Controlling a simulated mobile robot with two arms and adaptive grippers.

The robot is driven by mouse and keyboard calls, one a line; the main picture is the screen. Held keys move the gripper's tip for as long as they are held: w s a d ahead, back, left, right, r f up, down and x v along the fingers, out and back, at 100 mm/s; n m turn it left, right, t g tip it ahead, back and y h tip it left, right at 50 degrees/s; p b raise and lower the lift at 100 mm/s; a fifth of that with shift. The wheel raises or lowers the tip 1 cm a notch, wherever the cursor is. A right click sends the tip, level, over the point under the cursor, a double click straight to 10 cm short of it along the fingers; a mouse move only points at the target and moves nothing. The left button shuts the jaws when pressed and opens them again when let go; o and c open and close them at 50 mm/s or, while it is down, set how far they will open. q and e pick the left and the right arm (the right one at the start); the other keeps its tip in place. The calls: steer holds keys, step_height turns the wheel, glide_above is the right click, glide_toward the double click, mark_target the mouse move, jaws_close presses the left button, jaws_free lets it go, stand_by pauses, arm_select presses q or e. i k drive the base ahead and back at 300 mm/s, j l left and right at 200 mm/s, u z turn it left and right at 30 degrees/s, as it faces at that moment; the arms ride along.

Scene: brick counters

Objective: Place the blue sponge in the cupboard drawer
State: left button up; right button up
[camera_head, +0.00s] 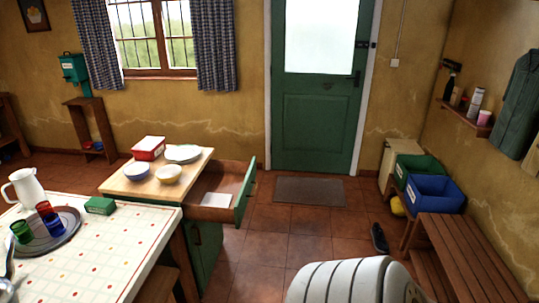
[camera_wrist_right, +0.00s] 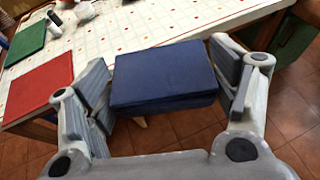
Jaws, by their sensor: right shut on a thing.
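The blue sponge (camera_wrist_right: 165,76) is a dark blue block between the two fingers of my right gripper (camera_wrist_right: 168,88) in the right wrist view. The gripper is shut on it. The sponge is held beside the tablecloth's edge, partly over the tiled floor. The cupboard (camera_head: 205,245) is green with a wooden top in the head view. Its drawer (camera_head: 243,192) is pulled open to the right, with a white flat item (camera_head: 216,199) inside. The sponge and both grippers are not seen in the head view.
The cupboard top holds a red box (camera_head: 149,148), a plate and two bowls. The table (camera_head: 105,255) carries a white jug, a tray with cups and a green box (camera_head: 100,205). Red (camera_wrist_right: 40,86) and green (camera_wrist_right: 27,42) flat pieces lie in the wrist view.

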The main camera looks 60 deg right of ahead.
mark_target(221, 186)
steer(key=i+l+z, duration=0.4)
steer(key=i+l, duration=0.25)
steer(key=l, duration=0.2)
steer(key=i+l+z, duration=0.4)
steer(key=i+l, duration=0.2)
steer(key=i, duration=0.15)
steer(key=i+l, duration=0.25)
steer(key=i, duration=0.1)
